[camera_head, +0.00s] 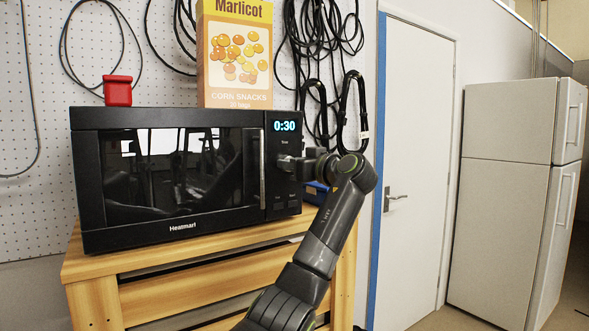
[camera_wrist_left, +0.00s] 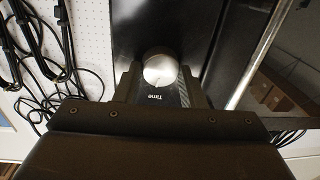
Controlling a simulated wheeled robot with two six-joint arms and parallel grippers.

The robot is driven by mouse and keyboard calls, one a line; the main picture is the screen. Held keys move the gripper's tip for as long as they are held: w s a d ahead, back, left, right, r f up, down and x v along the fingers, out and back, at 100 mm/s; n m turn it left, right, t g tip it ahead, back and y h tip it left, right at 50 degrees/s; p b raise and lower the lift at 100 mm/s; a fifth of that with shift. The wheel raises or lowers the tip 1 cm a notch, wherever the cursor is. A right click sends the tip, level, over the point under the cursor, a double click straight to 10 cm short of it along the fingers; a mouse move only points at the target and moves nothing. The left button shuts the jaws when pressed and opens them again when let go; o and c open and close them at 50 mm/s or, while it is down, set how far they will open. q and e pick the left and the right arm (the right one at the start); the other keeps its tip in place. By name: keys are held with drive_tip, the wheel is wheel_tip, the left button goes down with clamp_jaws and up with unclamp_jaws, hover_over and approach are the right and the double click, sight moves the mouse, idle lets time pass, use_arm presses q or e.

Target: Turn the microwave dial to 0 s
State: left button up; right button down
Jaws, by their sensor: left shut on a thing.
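The black microwave (camera_head: 95,190) stands on a wooden cabinet with its door shut, and its display (camera_head: 285,126) reads 0:30. My left gripper (camera_head: 288,163) is at the control panel on the microwave's right side, and it covers the dial in the head view. In the left wrist view the round silver dial (camera_wrist_left: 160,70) sits between the two fingers of my left gripper (camera_wrist_left: 160,88), which is shut on it. The label "Time" shows beside the dial. My right gripper is in neither view.
A red box (camera_head: 118,91) and a Marlicot corn snacks box (camera_head: 236,55) stand on the microwave. Black cables hang on the pegboard behind. The wooden cabinet (camera_head: 200,265) is below. A white door and a fridge (camera_head: 507,180) are at right.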

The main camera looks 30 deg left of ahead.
use_arm(q)
drive_tip(key=shift+f+n, duration=0.2)
drive_tip(key=shift+n, duration=0.7)
drive_tip(key=o, duration=1)
drive_tip(key=shift+r, duration=0.1)
drive_tip(key=shift+d, duration=0.15)
